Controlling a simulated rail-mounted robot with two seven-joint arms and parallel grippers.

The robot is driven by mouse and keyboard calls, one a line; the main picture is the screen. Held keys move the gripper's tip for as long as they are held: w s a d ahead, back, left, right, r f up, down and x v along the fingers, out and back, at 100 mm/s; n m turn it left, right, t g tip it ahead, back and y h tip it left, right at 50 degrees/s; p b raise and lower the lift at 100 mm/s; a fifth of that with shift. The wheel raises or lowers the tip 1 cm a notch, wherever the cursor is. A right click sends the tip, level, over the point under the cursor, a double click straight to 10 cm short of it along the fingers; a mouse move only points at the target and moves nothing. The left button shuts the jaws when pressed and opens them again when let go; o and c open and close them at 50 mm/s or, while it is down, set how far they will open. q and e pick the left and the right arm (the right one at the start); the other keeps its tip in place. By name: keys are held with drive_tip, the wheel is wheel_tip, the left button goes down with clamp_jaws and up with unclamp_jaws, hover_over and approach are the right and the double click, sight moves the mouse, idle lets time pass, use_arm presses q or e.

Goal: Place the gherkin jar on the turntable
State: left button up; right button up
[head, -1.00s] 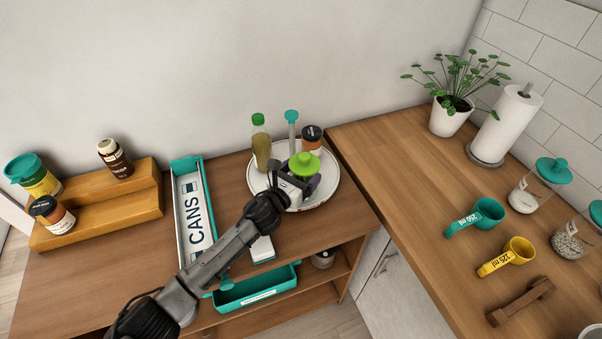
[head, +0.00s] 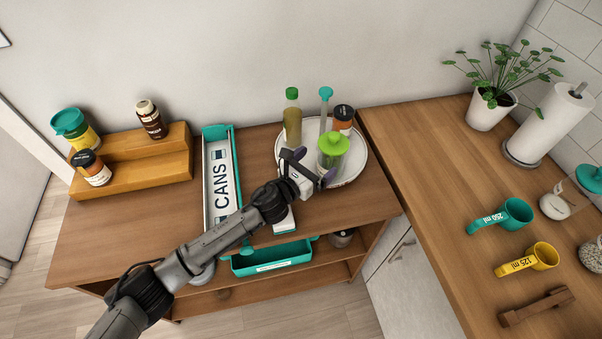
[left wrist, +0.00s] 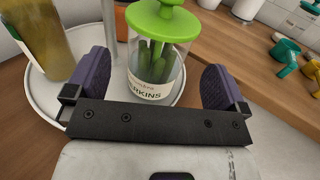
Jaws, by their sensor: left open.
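The gherkin jar (head: 331,153) is clear with a bright green knobbed lid and stands upright on the white round turntable (head: 352,172), near its front. In the left wrist view the jar (left wrist: 156,60) shows gherkins and a label ending in "RKINS". My left gripper (head: 312,169) is open just in front of the jar. In the left wrist view its two purple-padded fingers (left wrist: 158,85) stand apart to either side of the jar's lower part, with gaps visible. The turntable rim also shows in the left wrist view (left wrist: 42,98). My right gripper is not in view.
On the turntable also stand an oil bottle (head: 292,122), a teal-topped tall item (head: 325,105) and a dark-lidded jar (head: 343,117). The right counter (head: 430,150) has clear wood near the turntable.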

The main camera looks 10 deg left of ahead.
use_arm(q)
drive_tip(key=v, duration=0.6)
idle(0.6)
